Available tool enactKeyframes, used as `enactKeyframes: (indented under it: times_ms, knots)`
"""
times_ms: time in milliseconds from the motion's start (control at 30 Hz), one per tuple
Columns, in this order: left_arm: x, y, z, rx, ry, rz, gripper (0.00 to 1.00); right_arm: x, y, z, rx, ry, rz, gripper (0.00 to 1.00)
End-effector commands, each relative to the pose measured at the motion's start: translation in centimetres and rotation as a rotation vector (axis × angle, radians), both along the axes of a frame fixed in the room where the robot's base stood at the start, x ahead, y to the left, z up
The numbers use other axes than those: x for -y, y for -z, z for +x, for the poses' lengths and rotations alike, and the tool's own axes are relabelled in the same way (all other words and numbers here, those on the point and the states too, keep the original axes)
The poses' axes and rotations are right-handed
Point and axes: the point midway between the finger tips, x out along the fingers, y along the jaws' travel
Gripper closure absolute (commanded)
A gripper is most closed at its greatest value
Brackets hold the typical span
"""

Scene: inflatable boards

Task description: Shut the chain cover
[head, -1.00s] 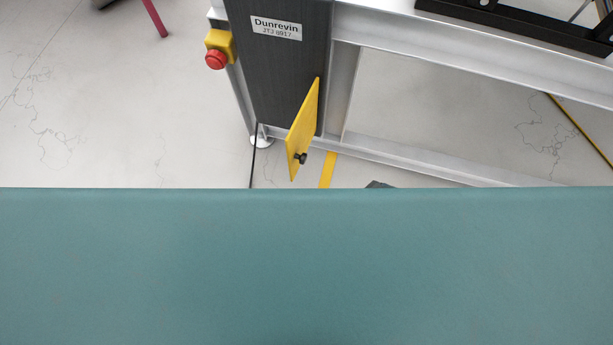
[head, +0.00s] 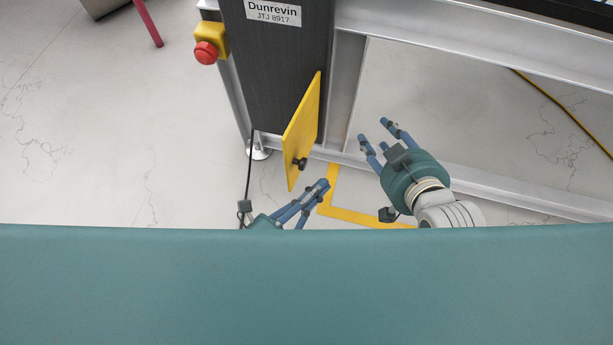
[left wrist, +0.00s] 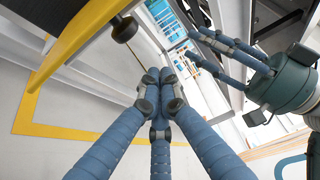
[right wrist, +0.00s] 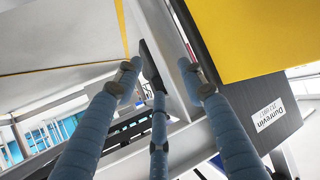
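The chain cover is a yellow flat panel (head: 303,130) with a black knob (head: 299,164). It stands swung out from the dark grey housing (head: 275,75) labelled Dunrevin. My left gripper (head: 322,187) is just below and right of the cover's lower end, its fingers together and empty. In the left wrist view the cover's edge (left wrist: 78,38) and knob (left wrist: 124,28) are at upper left, apart from the fingers. My right gripper (head: 376,130) is right of the cover, fingers spread and empty. In the right wrist view the cover (right wrist: 255,35) fills the upper right, beyond the fingers.
A red emergency button on a yellow box (head: 208,45) is left of the housing. Grey metal frame beams (head: 470,45) run to the right. Yellow tape (head: 350,212) marks the floor. My teal body front fills the bottom of the head view.

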Motion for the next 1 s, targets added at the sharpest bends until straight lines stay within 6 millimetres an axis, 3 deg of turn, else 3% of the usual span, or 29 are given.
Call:
enactKeyframes:
  times_ms: [100, 200, 400, 1000]
  knots:
    - [1.4, 0.1, 1.6, 0.002, 0.0, -0.001, 1.0, -0.6, -1.7, 1.3, 0.093, -0.007, 0.022, 0.6]
    - [-0.7, 0.2, 2.1, 0.0, 0.002, 0.007, 1.0, -1.0, -3.1, 2.1, 0.157, -0.011, 0.038, 0.6]
    - [-2.2, 0.0, 2.7, -0.001, 0.0, 0.001, 1.0, -1.4, -4.8, 2.8, 0.232, -0.016, 0.055, 0.6]
    - [-3.5, -0.1, 2.8, -0.002, 0.005, 0.003, 1.0, -1.3, -4.7, 2.7, 0.221, -0.015, 0.053, 0.6]
